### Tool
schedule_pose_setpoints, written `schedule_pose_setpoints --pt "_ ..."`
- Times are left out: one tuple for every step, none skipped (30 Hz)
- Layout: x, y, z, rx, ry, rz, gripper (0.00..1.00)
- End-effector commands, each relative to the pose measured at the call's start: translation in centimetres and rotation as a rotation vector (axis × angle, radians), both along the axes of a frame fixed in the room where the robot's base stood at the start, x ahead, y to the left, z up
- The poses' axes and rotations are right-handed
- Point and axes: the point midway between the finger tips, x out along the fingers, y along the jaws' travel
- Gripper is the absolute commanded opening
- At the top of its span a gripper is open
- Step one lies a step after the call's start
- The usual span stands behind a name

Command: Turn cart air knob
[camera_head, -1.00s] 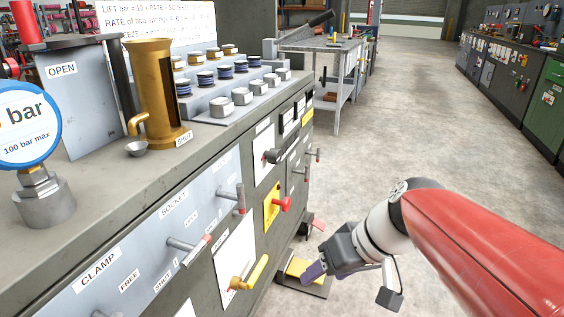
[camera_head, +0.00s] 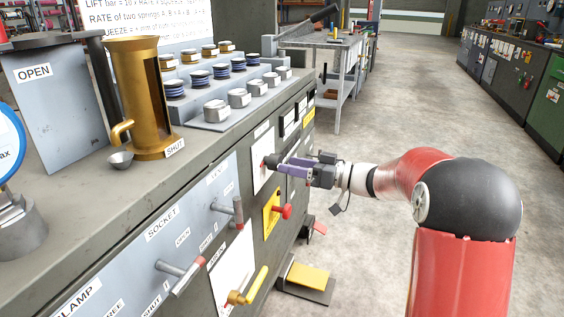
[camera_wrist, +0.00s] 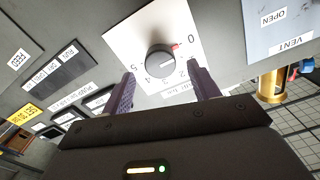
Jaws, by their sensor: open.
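A round dark knob (camera_wrist: 160,61) sits on a white square plate (camera_wrist: 130,38) in the wrist view. The plate has numbers around the knob, with a red mark near 0; the knob's pale pointer line points toward the side between 0 and the lower numbers. My gripper (camera_wrist: 163,86) is open, its two purple fingers apart on either side of the plate's near part, with the knob just beyond the tips. In the head view my gripper (camera_head: 284,167) is at the cabinet front, at the white plate (camera_head: 262,150); its fingers largely hide the knob there.
Below the plate is a yellow panel with a red knob (camera_head: 286,211). Red-tipped levers (camera_head: 181,277) and a yellow handle (camera_head: 249,287) stick out of the cabinet front nearer me. A yellow pedal (camera_head: 307,276) is on the floor. The floor to the right is clear.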

Motion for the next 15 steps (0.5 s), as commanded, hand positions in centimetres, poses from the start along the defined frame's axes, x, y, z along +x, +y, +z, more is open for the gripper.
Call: schedule_pose_setpoints --pt "0.2 0.9 0.1 0.002 0.002 0.004 0.60" --pt "0.4 1.3 0.1 0.001 0.002 0.003 0.60" --pt "0.6 1.8 0.1 0.000 0.002 0.002 0.60" --pt "0.7 2.1 0.1 0.000 0.002 0.003 0.60" --pt "0.8 2.4 0.1 0.000 0.002 0.003 0.60" --pt "0.9 2.7 0.1 0.000 0.002 0.002 0.60" --pt "1.0 2.9 0.1 0.000 0.002 0.001 0.60" --pt "1.1 3.0 0.1 0.000 0.002 0.001 0.60" --pt "1.1 3.2 0.0 0.000 0.002 0.001 0.60" --pt "1.1 3.3 0.0 0.000 0.002 0.000 0.60" --pt "1.2 3.3 0.0 0.000 0.002 0.000 0.60" --pt "1.2 3.4 0.0 0.000 0.002 0.000 0.60" --pt "1.2 3.4 0.0 0.000 0.002 0.000 0.60" --pt "1.2 3.4 0.0 0.000 0.002 0.000 0.60" --pt "1.2 3.3 0.0 0.000 0.002 0.000 0.60"
